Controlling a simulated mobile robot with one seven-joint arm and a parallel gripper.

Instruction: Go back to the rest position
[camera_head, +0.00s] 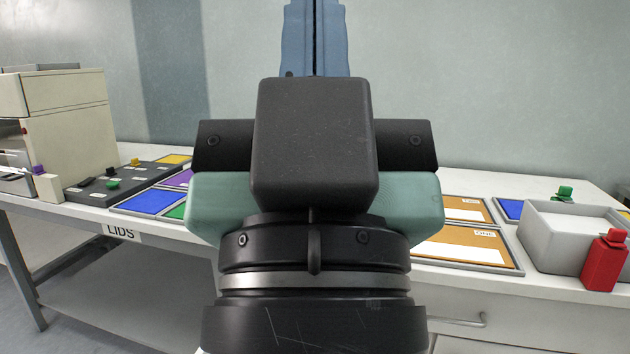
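My gripper (315,30) fills the middle of the head view, seen from behind, with its black body and teal housing in front of the camera. Its two blue fingers point up against the wall, side by side with only a thin dark line between them. The tips run to the top edge of the picture. I see nothing held between the fingers. The gripper is apart from the things on the table, and its body hides the table's middle.
A long white table (450,277) runs behind my arm. At left are a beige machine (70,120), a dark control panel (95,184) and coloured mats, including a blue one (150,201). At right are orange mats (458,248), a white bin (553,249) and a red bottle-shaped object (604,262).

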